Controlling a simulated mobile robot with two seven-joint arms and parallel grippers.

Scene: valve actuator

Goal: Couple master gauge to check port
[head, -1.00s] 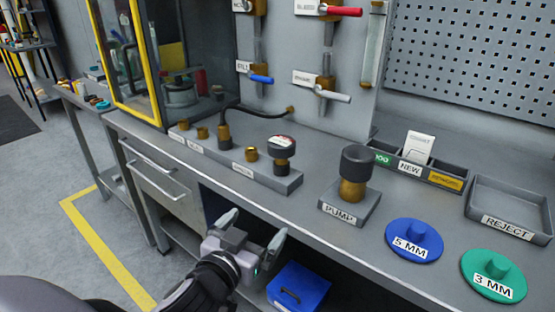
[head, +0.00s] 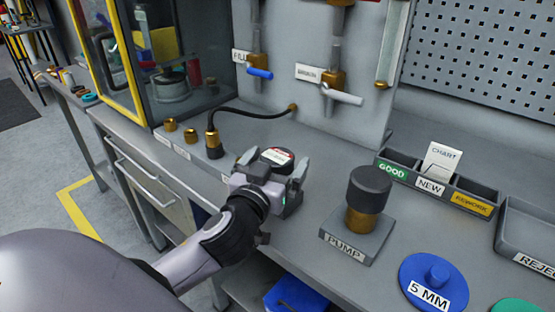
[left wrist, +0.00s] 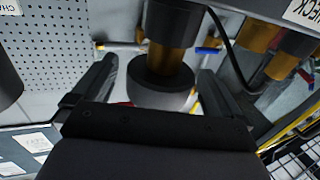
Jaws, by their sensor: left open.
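The master gauge (head: 277,157) is a dark round gauge with a red and white label on top. It stands upright at the near right end of the bench block. My left gripper (head: 272,172) is open, with one finger on each side of the gauge; contact cannot be told. The check port is hidden behind my gripper in the head view. In the left wrist view a brass fitting (left wrist: 261,36) near the CHECK label may be it. My right gripper is not in view.
A black hose (head: 250,112) runs from a brass fitting on the block to the back panel. The pump (head: 367,205) stands right of the gauge. A sorting tray (head: 472,203) and a blue 5 MM disc (head: 433,280) lie farther right. A glass cabinet stands at left.

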